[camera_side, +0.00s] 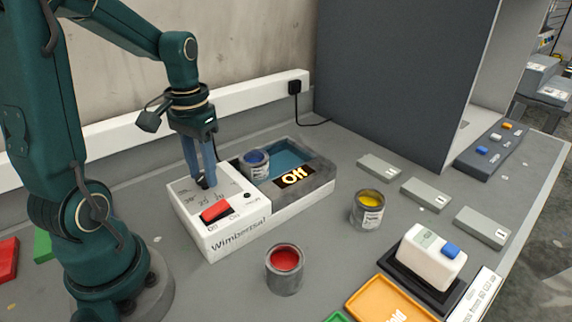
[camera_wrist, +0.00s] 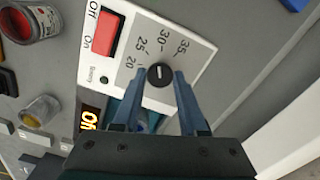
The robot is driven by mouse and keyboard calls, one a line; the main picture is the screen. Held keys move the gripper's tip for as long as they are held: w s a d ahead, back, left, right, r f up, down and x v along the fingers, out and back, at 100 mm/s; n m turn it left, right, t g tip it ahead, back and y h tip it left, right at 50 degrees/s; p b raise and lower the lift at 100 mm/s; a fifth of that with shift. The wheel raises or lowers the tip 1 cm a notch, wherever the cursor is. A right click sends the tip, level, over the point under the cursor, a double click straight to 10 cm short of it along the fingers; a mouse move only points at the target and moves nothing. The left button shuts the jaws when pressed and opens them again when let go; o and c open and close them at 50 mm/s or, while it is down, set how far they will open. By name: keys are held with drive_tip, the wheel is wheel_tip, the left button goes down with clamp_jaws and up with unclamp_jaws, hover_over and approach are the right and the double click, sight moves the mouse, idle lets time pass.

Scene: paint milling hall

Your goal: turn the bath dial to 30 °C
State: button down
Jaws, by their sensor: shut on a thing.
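The bath dial (camera_wrist: 159,76) is a small black knob with a pale mark, on the white control panel. The numbers 20, 25, 30 and 35 curve around it; I cannot tell exactly which one the mark points to. My gripper (camera_side: 204,184) points straight down over the panel, its two blue fingers on either side of the dial and shut on it. The fingers hide most of the dial in the side view. The white bath unit (camera_side: 235,236) carries a red rocker switch (camera_side: 215,211) labelled Off and On.
A blue paint can (camera_side: 254,165) stands in the bath basin. A yellow can (camera_side: 368,209) and a red can (camera_side: 284,270) stand on the bench. A white device with a blue button (camera_side: 432,256), an orange tray (camera_side: 388,301) and grey blocks (camera_side: 426,194) lie right.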

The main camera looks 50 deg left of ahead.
sight(203, 176)
drive_tip(key=shift+m, duration=0.7)
drive_tip(key=shift+c, duration=2.3)
unclamp_jaws()
drive_tip(key=shift+r, duration=2.65)
drive_tip(key=shift+d+m, duration=0.1)
drive_tip(key=shift+m, duration=0.2)
